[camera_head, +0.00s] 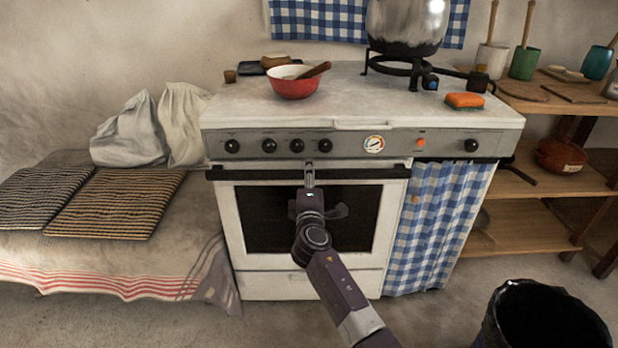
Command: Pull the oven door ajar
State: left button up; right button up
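The white oven door (375,215) with a dark window is on the front of the stove, and it looks closed or nearly so. Its black bar handle (250,174) runs across the top edge. My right arm comes in from the bottom, right of the middle. Its gripper (309,170) points at the middle of the handle, with the fingertips overlapping the bar in the picture. The fingers are seen edge-on, so I cannot tell whether they are closed around the bar. My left gripper is not in view.
The stove top (350,95) bears a red bowl (293,87), an orange sponge (465,100) and a metal pot (408,22) on a burner. A checkered curtain (440,225) hangs right of the door. A black bin (545,318) stands at front right. A cloth-covered bench (110,250) is left.

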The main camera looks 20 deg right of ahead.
jog(key=shift+w+d, duration=0.1)
jog(key=shift+w, duration=0.2)
grip_shut()
